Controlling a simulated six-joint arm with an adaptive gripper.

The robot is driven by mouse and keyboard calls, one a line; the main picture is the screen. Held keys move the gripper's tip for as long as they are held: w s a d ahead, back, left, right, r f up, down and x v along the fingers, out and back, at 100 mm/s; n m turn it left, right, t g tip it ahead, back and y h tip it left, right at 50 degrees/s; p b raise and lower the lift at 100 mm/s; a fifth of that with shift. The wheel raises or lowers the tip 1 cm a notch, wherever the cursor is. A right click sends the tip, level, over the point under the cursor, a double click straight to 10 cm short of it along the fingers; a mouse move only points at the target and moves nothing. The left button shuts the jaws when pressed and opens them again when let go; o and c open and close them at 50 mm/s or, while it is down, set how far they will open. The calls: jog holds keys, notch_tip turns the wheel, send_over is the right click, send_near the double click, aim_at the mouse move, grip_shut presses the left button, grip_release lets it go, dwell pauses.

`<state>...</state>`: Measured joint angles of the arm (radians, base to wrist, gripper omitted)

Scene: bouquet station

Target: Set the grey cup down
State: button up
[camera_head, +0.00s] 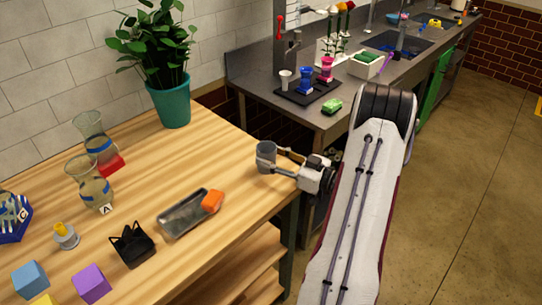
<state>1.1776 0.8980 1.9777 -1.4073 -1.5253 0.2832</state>
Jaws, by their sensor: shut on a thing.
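The grey cup (266,157) is upright at the right end of the wooden table. My gripper (279,161) reaches in from the right and is shut on the cup's side. The cup is close to the tabletop, near its right edge. I cannot tell from this view whether its base touches the wood.
The wooden table (165,155) is clear around the cup. A teal plant pot (170,101) stands behind. A grey counter (300,113) lies beyond.

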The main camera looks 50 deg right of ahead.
jog(key=o, duration=1.2)
jog(key=shift+r, duration=0.15)
jog(key=shift+v, duration=6)
